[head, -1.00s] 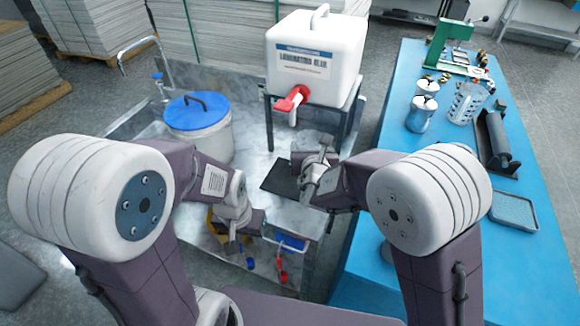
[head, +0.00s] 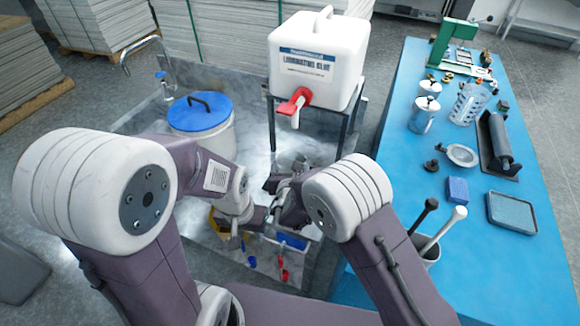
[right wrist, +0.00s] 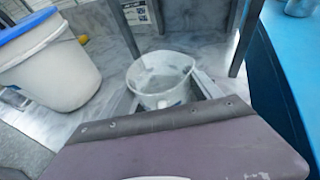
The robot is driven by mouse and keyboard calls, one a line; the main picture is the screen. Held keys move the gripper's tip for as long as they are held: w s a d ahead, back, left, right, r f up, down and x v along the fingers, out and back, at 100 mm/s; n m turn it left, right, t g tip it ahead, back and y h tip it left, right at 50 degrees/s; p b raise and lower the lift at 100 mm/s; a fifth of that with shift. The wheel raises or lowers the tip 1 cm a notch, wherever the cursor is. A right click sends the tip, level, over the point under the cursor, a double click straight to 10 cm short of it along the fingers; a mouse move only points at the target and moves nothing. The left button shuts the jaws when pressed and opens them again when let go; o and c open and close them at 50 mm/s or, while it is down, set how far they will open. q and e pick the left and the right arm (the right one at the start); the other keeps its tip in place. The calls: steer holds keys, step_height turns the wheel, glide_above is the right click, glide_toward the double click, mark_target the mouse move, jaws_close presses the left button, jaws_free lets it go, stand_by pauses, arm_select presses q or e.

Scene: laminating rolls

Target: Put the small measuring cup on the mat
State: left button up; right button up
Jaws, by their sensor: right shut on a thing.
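A small whitish measuring cup (right wrist: 160,82) with a pouring lip and a blue mark sits between the fingers of my right gripper (right wrist: 163,98) in the right wrist view. The gripper is shut on it, and the cup looks upright. In the head view my right gripper (head: 272,210) is at the middle, over the grey marbled surface; the cup cannot be made out there. My left gripper (head: 235,238) points down left of it; its jaw opening is too small to tell. I cannot clearly see the mat now; my right arm covers that area.
A white glue container (head: 318,62) with a red tap stands on a dark stand at the back. A blue-lidded bucket (head: 202,125) stands left. Red (head: 285,272) and blue scoops lie low in front. The blue table (head: 400,160) at right holds cans, a roller and a tray.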

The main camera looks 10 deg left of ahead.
steer(key=shift+f, duration=0.2)
steer(key=o, duration=1.8)
steer(key=shift+o, duration=0.2)
steer(key=v, duration=0.4)
steer(key=b+v, duration=0.1)
steer(key=v, duration=0.2)
steer(key=shift+s+d+r, duration=0.1)
steer(key=shift+s+r, duration=0.15)
steer(key=shift+r, duration=0.1)
